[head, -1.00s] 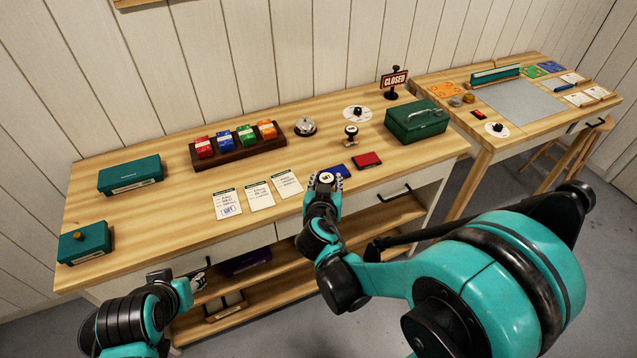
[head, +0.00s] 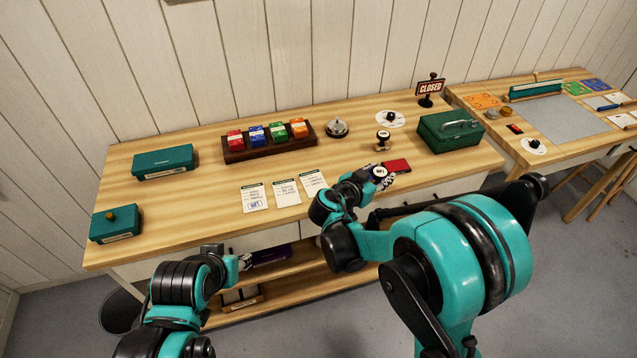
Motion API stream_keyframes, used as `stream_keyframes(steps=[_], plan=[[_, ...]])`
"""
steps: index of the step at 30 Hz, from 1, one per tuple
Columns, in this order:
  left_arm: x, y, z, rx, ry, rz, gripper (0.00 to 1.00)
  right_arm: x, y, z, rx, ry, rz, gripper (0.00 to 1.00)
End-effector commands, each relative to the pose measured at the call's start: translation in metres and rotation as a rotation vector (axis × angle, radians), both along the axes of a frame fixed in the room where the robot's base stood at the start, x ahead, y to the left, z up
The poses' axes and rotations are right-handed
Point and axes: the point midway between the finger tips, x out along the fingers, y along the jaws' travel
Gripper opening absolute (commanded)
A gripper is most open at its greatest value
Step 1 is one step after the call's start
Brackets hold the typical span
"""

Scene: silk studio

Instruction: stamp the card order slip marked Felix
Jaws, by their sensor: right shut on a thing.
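Three card slips lie in a row on the bench: a left slip (head: 254,198), a middle slip (head: 285,193) and a right slip (head: 313,183). The left slip bears a small blue mark; the names are too small to read. My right gripper (head: 384,178) is shut on a stamp with a round white top (head: 380,171), just left of the red ink pad (head: 398,165). The blue ink pad is hidden behind the hand. Another stamp (head: 383,139) stands upright behind. My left gripper (head: 244,262) is low before the bench front, its jaws unclear.
A wooden rack of coloured packs (head: 268,150), a bell (head: 337,128), a round white disc (head: 398,119), a closed sign (head: 430,87) and a green cash box (head: 447,138) stand behind. Teal boxes (head: 163,172) stand left. Bench around the slips is clear.

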Motion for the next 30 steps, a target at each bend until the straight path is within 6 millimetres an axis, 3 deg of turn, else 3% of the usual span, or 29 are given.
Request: stream_keyframes(steps=[5, 12, 18, 23, 30], plan=[[0.0, 0.0, 0.005, 0.0, 0.0, 0.0, 0.4, 0.015, 0.027, -0.004, 0.001, -0.002, 0.122, 0.1], [0.0, 0.0, 0.016, 0.0, 0.0, 0.0, 0.4, 0.045, 0.112, -0.006, 0.002, -0.003, 0.47, 0.1], [0.0, 0.0, 0.02, 0.0, 0.0, 0.0, 0.4, 0.053, 0.158, 0.001, 0.002, -0.004, 0.646, 0.1], [0.0, 0.0, 0.017, 0.0, 0.0, 0.0, 0.4, 0.054, 0.167, -0.002, 0.0, -0.004, 0.679, 0.1], [0.0, 0.0, 0.002, 0.0, 0.0, 0.0, 0.4, 0.054, 0.167, -0.023, 0.001, -0.003, 0.677, 0.1]])
